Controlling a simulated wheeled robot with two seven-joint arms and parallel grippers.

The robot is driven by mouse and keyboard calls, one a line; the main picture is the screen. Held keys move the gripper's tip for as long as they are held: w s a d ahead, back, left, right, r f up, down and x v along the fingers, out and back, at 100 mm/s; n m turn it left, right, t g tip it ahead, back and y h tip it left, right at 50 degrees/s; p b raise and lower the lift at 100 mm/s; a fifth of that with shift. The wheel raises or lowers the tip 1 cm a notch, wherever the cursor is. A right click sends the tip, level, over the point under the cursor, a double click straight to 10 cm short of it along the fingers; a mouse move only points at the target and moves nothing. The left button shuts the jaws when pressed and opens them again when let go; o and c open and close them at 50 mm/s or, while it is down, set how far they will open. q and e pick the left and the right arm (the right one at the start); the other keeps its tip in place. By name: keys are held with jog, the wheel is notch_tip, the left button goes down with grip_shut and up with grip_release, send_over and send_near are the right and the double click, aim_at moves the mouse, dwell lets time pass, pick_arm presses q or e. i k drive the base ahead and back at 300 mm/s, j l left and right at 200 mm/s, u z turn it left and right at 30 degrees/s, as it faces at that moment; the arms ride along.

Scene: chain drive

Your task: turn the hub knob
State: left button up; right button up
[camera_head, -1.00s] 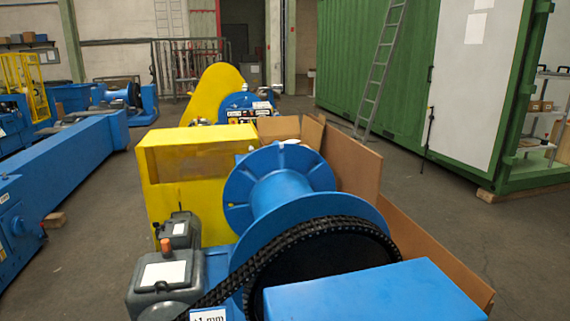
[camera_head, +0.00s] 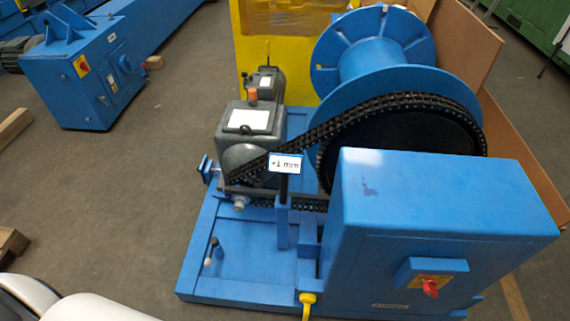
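A red knob (camera_head: 430,287) on a yellow plate sits on the front of a blue cabinet (camera_head: 440,205) at the lower right. I cannot tell whether it is the hub knob. A large blue spool (camera_head: 372,55) stands behind the cabinet, with a black chain (camera_head: 395,103) around its dark wheel. The chain runs down left to a grey gearbox (camera_head: 240,130). A small sign (camera_head: 285,163) reading "+1 mm" stands on a post in front of the chain. Neither of my grippers is in view; white parts of my own body show at the lower left.
The blue base frame (camera_head: 235,275) carries the drive, with a short upright pin on it. A yellow cable (camera_head: 307,300) hangs beside the cabinet. Another blue machine (camera_head: 85,70) stands at the upper left. The floor (camera_head: 110,200) between is clear, with wood pieces at the left edge.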

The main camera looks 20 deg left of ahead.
aim_at(238, 205)
jog(key=u, duration=1.05)
